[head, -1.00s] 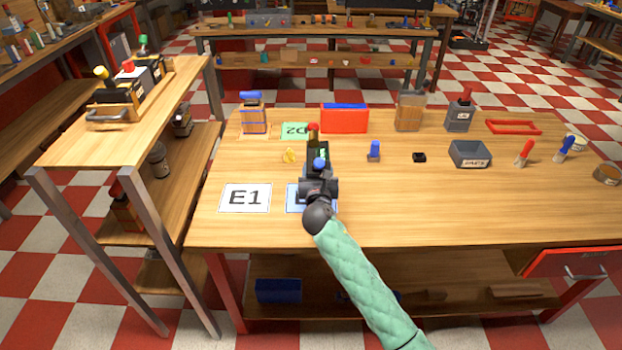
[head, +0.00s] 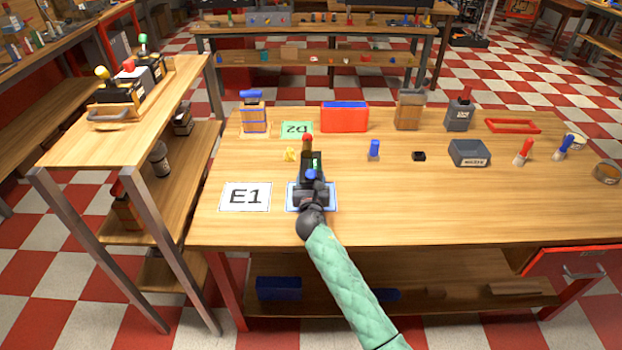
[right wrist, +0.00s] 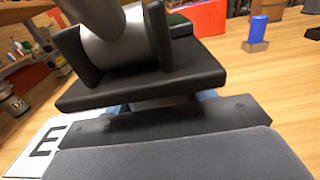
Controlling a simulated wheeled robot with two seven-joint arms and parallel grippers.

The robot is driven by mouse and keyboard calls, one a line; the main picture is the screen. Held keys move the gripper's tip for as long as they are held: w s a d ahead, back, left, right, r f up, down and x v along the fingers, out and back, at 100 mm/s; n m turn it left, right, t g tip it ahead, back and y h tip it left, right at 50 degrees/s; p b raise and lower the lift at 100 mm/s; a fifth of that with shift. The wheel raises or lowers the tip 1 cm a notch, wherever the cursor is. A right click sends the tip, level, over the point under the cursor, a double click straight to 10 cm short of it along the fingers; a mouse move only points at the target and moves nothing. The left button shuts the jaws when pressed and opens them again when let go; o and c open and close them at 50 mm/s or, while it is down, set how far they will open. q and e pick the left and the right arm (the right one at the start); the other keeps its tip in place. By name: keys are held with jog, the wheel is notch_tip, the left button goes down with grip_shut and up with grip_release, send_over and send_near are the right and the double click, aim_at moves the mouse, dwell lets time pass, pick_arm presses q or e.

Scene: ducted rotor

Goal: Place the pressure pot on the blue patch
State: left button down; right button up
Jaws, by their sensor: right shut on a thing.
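The dark pressure pot (head: 313,163), with a red-topped part and a green bit, is in my right gripper (head: 311,188) over the blue patch (head: 331,200). The gripper is shut on it, and the wrist and gripper hide much of it in the head view. The patch's pale blue border shows around the gripper. In the right wrist view, a grey cylinder between black uprights and a dark plate (right wrist: 140,82) fill the top, with bluish slivers under the plate. I cannot tell whether the pot touches the patch. My left gripper is not in view.
A white E1 card (head: 245,197) lies just left of the patch, and a green D2 card (head: 296,130) lies behind. A small yellow piece (head: 290,154) and a blue-topped piece (head: 374,150) stand nearby.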

jog(key=o, duration=1.3)
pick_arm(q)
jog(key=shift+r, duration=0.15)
pick_arm(e)
jog(key=shift+s, duration=0.25)
jog(key=s+b, duration=0.2)
jog(key=s, duration=0.8)
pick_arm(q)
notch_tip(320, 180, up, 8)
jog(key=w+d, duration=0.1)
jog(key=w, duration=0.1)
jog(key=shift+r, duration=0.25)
pick_arm(e)
jog(key=shift+s, duration=0.75)
